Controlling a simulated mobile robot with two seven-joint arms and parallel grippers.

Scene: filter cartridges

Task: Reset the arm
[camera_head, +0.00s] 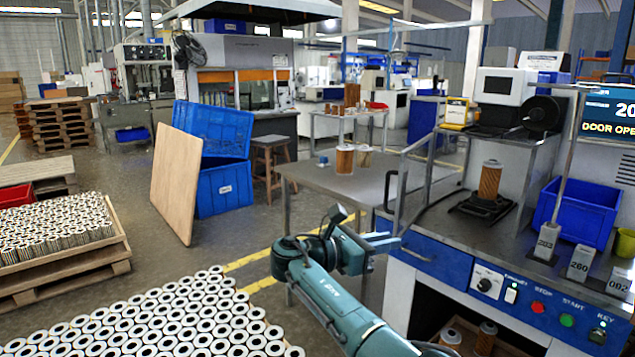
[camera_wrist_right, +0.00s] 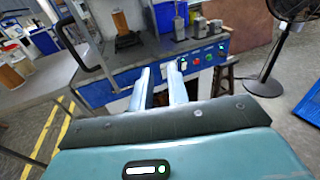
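My right arm comes in from the bottom of the head view, and its gripper (camera_head: 391,239) is in the air in front of the blue-fronted machine bench. In the right wrist view the two pale fingers of this gripper (camera_wrist_right: 159,72) stand apart with nothing between them. A brown filter cartridge (camera_head: 490,180) stands upright on a black fixture on the bench, well apart from the gripper. It also shows in the right wrist view (camera_wrist_right: 120,22). My left gripper is in neither view.
A metal door handle (camera_head: 391,190) and frame stand close to my right gripper. A grey table (camera_head: 375,182) bears more cartridges (camera_head: 345,160). Many white-topped cartridges (camera_head: 165,320) fill the lower left. Blue crates (camera_head: 222,188) and a leaning wooden board (camera_head: 176,183) stand beyond open floor.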

